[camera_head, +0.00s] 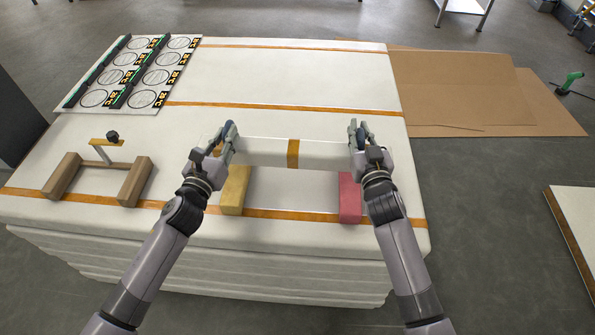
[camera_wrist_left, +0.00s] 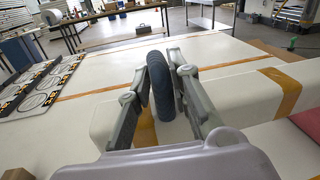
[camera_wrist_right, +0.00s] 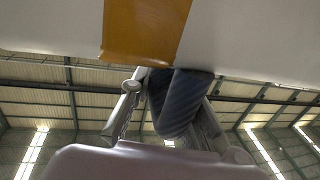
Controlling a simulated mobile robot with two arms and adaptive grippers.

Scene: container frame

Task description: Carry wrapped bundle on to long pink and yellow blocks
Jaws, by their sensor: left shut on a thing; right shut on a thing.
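The wrapped bundle (camera_head: 263,150) is a long white bar with an orange tape band around its middle. It lies crosswise between my two grippers in the head view. My left gripper (camera_head: 228,137) is shut on a dark blue ribbed grip (camera_wrist_left: 160,85) at the bundle's left end. My right gripper (camera_head: 360,133) is shut on a similar grip (camera_wrist_right: 178,100) at its right end; the bundle's taped part (camera_wrist_right: 143,30) shows above. The yellow block (camera_head: 235,190) and pink block (camera_head: 349,200) stand apart, nearer than the bundle. I cannot tell whether the bundle touches them.
The blocks rest on a white stack (camera_head: 300,228) with orange tape bands. A wooden frame (camera_head: 100,178) with a small tool stands at left. A panel of ringed black and green labels (camera_head: 128,75) lies at back left.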

